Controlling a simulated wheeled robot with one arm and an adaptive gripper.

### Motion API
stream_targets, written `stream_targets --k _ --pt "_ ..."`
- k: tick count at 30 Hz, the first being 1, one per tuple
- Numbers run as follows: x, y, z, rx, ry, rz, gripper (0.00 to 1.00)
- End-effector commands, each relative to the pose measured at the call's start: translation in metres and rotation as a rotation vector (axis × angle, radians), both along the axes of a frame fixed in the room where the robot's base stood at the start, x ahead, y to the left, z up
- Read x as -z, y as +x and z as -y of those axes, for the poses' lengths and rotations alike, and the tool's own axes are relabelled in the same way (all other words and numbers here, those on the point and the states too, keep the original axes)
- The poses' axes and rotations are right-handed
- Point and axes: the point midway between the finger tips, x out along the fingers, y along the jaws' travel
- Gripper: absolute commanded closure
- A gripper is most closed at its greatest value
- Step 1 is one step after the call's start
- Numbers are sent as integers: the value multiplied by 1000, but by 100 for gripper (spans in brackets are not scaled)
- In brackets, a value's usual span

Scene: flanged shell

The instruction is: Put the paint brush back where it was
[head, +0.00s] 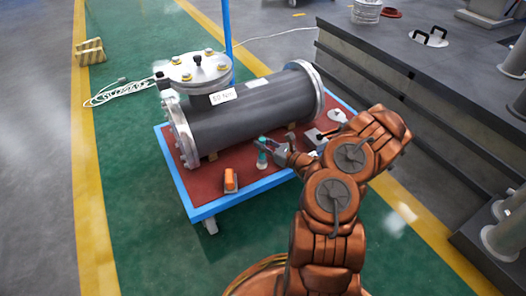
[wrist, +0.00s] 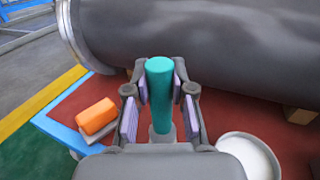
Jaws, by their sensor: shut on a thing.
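The paint brush, seen as an upright teal handle (wrist: 159,82) with a grey lower part, stands between my finger pads in the wrist view. My gripper (wrist: 160,100) is shut on it, one finger on each side. In the head view the teal handle (head: 262,143) shows at the tip of my gripper (head: 266,148), over the red top of the blue-edged cart (head: 200,181), in front of the grey flanged shell (head: 255,113). Its pale lower end is near the red surface; I cannot tell whether it touches.
An orange block-like tool (head: 231,179) lies left of my gripper near the cart's front edge. A round white dish (wrist: 252,157) is close on the right in the wrist view. The shell blocks the back. Red surface is bare between orange tool and brush.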

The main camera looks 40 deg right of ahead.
Motion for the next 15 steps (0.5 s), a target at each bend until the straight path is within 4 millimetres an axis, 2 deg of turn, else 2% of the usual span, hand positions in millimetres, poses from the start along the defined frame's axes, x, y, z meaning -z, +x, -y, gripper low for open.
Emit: stream_targets --k 1,3,6,15 --pt "14 -2 0 0 1 -6 100" --pt "26 -2 -1 -1 1 -7 100" --pt "35 -2 -1 -1 2 -4 100" --pt "34 -1 0 1 1 -1 100"
